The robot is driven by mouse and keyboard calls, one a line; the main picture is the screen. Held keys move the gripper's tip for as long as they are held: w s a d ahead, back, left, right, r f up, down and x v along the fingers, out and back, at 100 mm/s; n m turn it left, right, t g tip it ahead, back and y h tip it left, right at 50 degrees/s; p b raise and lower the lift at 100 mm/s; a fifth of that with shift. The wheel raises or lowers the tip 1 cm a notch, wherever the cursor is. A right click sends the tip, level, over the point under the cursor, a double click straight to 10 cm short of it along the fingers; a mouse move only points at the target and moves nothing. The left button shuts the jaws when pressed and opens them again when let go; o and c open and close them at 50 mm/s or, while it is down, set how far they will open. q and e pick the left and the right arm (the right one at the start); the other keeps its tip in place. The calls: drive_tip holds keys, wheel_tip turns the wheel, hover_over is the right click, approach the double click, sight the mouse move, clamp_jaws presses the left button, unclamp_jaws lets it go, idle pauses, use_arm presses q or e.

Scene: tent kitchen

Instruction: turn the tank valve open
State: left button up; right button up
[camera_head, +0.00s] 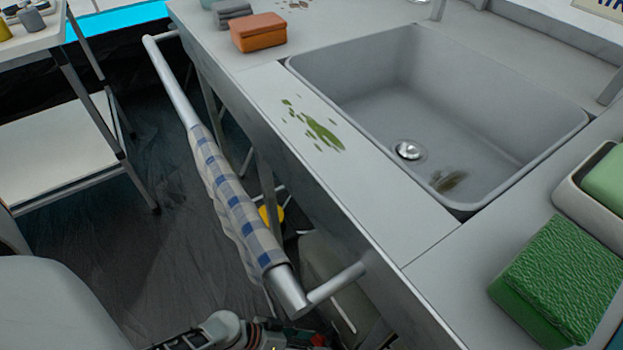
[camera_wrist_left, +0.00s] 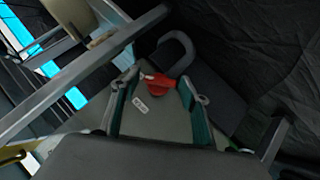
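In the left wrist view a red valve handle (camera_wrist_left: 160,84) sits between the tips of my left gripper (camera_wrist_left: 158,79). Its two teal-edged fingers are spread apart, one on each side of the handle; contact is unclear. Below the handle is a pale grey surface with a small white label (camera_wrist_left: 140,104), apparently the tank. In the head view a pale rounded body (camera_head: 335,285), probably the tank, shows partly under the counter. My left arm reaches in at the bottom edge, its fingers hard to make out. My right gripper is not in view.
A metal rail with a checked towel (camera_head: 232,198) runs along the counter front above my left arm. A white-shelved cart (camera_head: 55,150) stands left over dark floor.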

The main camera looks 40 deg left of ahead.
use_arm(q)
drive_tip(key=c, duration=0.7)
drive_tip(key=shift+o, duration=0.2)
